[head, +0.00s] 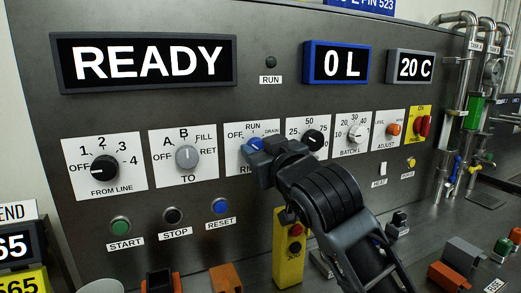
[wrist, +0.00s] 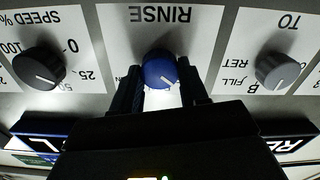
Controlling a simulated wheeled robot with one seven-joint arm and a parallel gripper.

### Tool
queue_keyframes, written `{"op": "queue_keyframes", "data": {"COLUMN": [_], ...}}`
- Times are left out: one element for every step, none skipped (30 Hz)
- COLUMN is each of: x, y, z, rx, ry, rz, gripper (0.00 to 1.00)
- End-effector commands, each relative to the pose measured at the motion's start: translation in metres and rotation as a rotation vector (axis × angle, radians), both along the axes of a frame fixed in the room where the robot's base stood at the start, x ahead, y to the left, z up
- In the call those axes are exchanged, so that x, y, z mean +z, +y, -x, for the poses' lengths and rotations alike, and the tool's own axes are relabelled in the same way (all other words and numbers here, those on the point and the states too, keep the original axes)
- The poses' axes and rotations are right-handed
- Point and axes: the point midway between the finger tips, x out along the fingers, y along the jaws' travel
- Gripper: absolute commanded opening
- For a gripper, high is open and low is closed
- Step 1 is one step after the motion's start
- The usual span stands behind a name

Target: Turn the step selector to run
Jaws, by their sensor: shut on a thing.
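The blue selector knob (head: 254,144) sits on a white plate marked OFF, RUN and DRAIN, with RINSE below it, partly hidden in the head view. No visible label says "step". My gripper (head: 259,149) reaches it from the lower right. In the upside-down wrist view, the blue knob (wrist: 158,70) lies between the two dark fingers of my gripper (wrist: 163,86), which is shut on it. The knob's short white mark appears to slant down and right there, which is toward the OFF side. The display (head: 145,61) reads READY.
The grey TO knob (head: 187,157) is left of the blue knob, and a black knob (head: 314,140) is close on its right. START (head: 120,226), STOP (head: 172,216) and RESET (head: 220,206) buttons sit below. A yellow pendant box (head: 289,270) hangs beside my arm.

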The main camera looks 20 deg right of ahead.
Motion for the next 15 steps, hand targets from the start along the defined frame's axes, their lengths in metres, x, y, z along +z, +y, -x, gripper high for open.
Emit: {"op": "queue_keyframes", "data": {"x": [0.0000, 0.0001, 0.0003, 0.0004, 0.0006, 0.0008, 0.0009, 0.0010, 0.0009, 0.0010, 0.0012, 0.0015, 0.0013, 0.0013, 0.0017], "y": [0.0003, 0.0004, 0.0006, 0.0005, 0.0004, 0.0005, 0.0007, 0.0008, 0.0011, 0.0009, 0.0011, 0.0009, 0.0011, 0.0010, 0.0011], "z": [0.0001, 0.0001, 0.0001, 0.0001, 0.0001, 0.0001, 0.0001, 0.0001, 0.0002, 0.0002, 0.0002, 0.0001, 0.0002, 0.0002, 0.0002], "rx": [0.001, 0.001, 0.001, 0.001, 0.001, 0.001, 0.002, 0.002, 0.003, 0.002, 0.003, 0.002, 0.002, 0.002, 0.003], "ry": [0.000, 0.000, 0.000, 0.000, 0.000, 0.000, 0.001, 0.001, 0.002, 0.001, 0.002, 0.002, 0.004, 0.004, 0.003], "rz": [-0.004, -0.008, -0.014, -0.021, -0.030, -0.044, -0.057, -0.071, -0.092, -0.110, -0.130, -0.158, -0.181, -0.205, -0.239], "gripper": [0.13, 0.13, 0.13, 0.13, 0.13, 0.13, 0.13, 0.13, 0.13, 0.13, 0.13, 0.13, 0.13, 0.13, 0.13]}}
